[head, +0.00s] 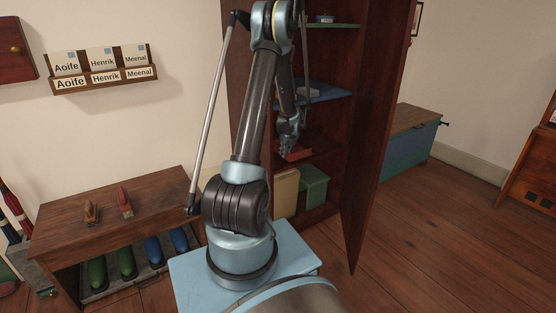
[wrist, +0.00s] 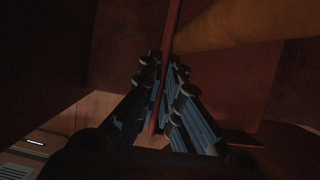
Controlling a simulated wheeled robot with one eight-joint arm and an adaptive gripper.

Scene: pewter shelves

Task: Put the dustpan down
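The red dustpan (head: 298,154) shows in the head view as a small red shape just under my gripper (head: 288,143), inside the tall open cabinet. In the dark wrist view, my gripper (wrist: 162,90) has its fingers close together on either side of a thin red upright part of the dustpan (wrist: 171,30). It appears shut on that part. The rest of the dustpan is hard to make out in shadow. I cannot tell whether it touches the shelf below.
The cabinet has a green shelf (head: 335,25) at the top and a blue shelf (head: 330,95) bearing a grey item. A beige box (head: 285,193) and a green box (head: 314,184) stand low inside. The open door (head: 374,140) is close on the right. A bench (head: 110,205) stands left.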

